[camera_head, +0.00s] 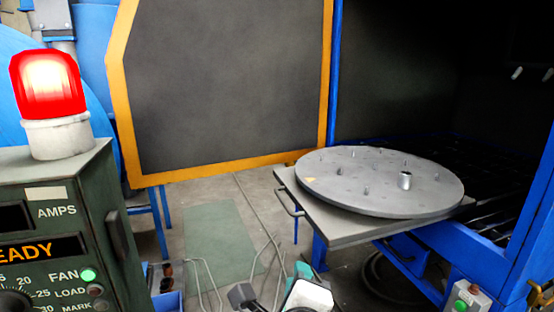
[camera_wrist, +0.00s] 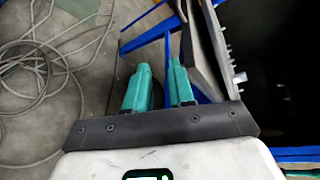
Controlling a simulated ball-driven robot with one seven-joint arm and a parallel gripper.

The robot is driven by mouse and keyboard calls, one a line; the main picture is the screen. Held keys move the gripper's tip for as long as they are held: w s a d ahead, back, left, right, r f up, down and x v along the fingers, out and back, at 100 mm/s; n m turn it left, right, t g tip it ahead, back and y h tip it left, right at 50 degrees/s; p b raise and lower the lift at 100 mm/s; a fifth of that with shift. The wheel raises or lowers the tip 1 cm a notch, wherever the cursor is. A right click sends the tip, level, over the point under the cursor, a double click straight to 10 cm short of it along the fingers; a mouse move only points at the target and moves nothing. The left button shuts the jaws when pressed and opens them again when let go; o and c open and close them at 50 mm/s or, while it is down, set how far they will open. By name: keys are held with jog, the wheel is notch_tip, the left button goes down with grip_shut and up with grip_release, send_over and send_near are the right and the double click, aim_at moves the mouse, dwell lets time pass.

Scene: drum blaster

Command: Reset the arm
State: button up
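My gripper (camera_wrist: 160,68) shows in the wrist view with its two teal fingers apart. Nothing is held between them; the floor and a blue strut show in the gap. In the head view, a white part of my arm and a bit of teal show at the bottom edge, in front of the turntable (camera_head: 340,193). The fingertips are hard to make out there. The round grey turntable carries several short pegs and one larger stub. It sits on a grey plate at the blaster's opening.
The orange-framed door (camera_head: 225,90) stands open at the back. A control box (camera_head: 60,220) with a lit red beacon (camera_head: 48,85) stands at left. Loose cables (camera_wrist: 35,75) lie on the floor. A small switch box (camera_head: 467,300) is at lower right. The floor mat (camera_head: 220,240) is mostly clear.

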jog(key=s+d+f+n+g+h, duration=0.1)
jog(key=s+d+f+n+g, duration=0.2)
jog(key=s+d+f+n, duration=0.5)
jog(key=s+d+f+n+g+h, duration=0.1)
jog(key=d+f+n+g, duration=0.3)
jog(key=d+f, duration=0.75)
jog(key=s+d+f+n+g+y, duration=0.15)
jog(key=s+f+n+g, duration=0.35)
jog(key=s, duration=0.7)
jog(key=s+d+f+n+g+y, duration=0.1)
jog(key=s+d+f+n+g, duration=0.15)
jog(key=s+f+n, duration=0.65)
notch_tip(320, 180, up, 25)
jog(key=s+m+p, duration=0.1)
jog(key=m+p, duration=0.2)
jog(key=p, duration=2.1)
jog(key=shift+s+d+r+t, duration=0.2)
jog(key=shift+t, duration=0.15)
